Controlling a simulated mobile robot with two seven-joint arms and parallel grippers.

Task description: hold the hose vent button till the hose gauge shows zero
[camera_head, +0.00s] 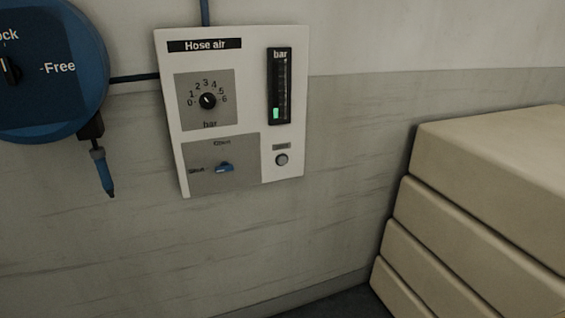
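A white panel (253,47) labelled "Hose air" is on the wall. At its upper right is a black upright gauge (280,88) marked "bar", with a short green bar lit low in it, above the bottom end. Below the gauge is a small round grey button (282,159) under a small label too blurred to read; I take it as the vent button. Nothing touches it. Neither of my grippers shows.
A blue hose reel (50,110) with "Free" on its face is on the wall at the left, a nozzle (103,172) hanging below it. Stacked beige blocks (480,160) fill the right side. The space before the panel looks clear.

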